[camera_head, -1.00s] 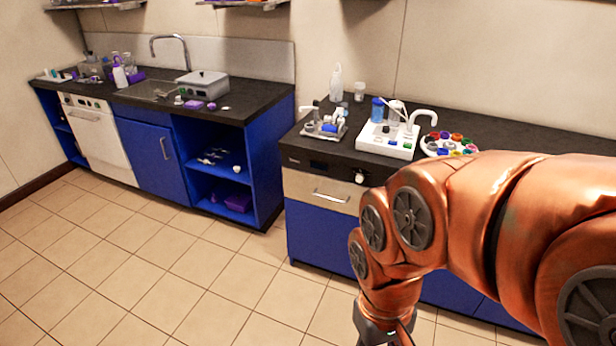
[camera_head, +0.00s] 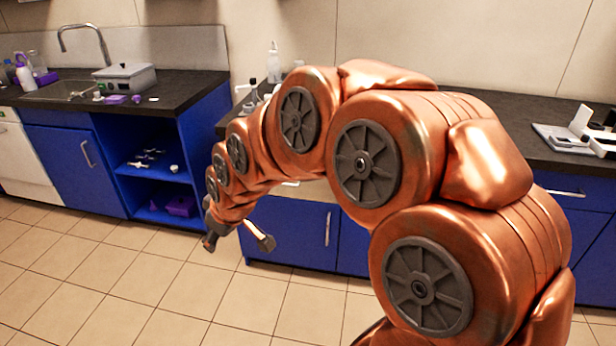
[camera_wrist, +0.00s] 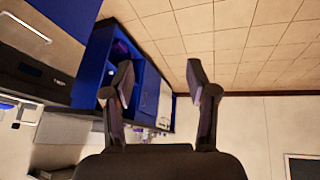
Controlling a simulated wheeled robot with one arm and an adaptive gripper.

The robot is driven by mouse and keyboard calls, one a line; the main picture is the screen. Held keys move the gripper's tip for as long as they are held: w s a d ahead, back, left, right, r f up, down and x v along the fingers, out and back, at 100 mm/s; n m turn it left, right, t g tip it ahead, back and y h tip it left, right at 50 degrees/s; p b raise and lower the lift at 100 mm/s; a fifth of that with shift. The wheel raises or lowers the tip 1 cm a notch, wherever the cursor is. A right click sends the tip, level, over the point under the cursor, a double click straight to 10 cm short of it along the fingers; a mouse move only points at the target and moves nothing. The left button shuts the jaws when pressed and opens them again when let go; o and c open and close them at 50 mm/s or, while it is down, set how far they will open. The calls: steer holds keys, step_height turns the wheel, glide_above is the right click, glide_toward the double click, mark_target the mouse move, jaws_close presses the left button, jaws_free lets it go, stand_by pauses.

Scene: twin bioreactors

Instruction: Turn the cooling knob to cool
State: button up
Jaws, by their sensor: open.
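My gripper (camera_head: 238,240) is open and empty in front of the blue lower cabinets in the head view. Its two spread fingers also show in the wrist view (camera_wrist: 160,82), with nothing between them. In the wrist view, which is tilted over, a dark control panel (camera_wrist: 28,68) with small lit marks lies at the left edge, beside a steel drawer front (camera_wrist: 45,42) with a handle. The gripper is apart from this panel. I cannot make out the cooling knob in either current view; in the head view my arm hides the panel area.
The blue cabinet (camera_head: 290,225) and dark counter (camera_head: 490,110) stand behind my arm. A sink counter (camera_head: 180,100) with a grey box (camera_head: 125,77) is at the left, above open blue shelves (camera_head: 155,185). White equipment (camera_head: 580,130) stands at the right. The tiled floor (camera_head: 150,285) is clear.

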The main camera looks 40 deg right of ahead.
steer(key=w+d+f+n+t+h+b, duration=0.1)
steer(key=w+d+f+t+h+b, duration=0.1)
steer(key=w+d+f+t+b, duration=0.5)
steer(key=w+d+f+h+b, duration=0.1)
steer(key=w+d+b, duration=0.5)
steer(key=w+d, duration=0.45)
steer(key=s+d+f+t+h+b, duration=0.1)
steer(key=d+f+h+b, duration=0.2)
steer(key=d, duration=0.5)
steer(key=d+f+t+h+b, duration=0.1)
steer(key=d+t+h+b, duration=0.15)
steer(key=d+b, duration=0.45)
steer(key=s+d+f+h+b, duration=0.15)
steer(key=d+h, duration=0.25)
steer(key=d, duration=0.6)
steer(key=b+x, duration=0.2)
steer(key=x, duration=0.6)
steer(key=shift+w, duration=0.15)
steer(key=shift+a+f, duration=0.15)
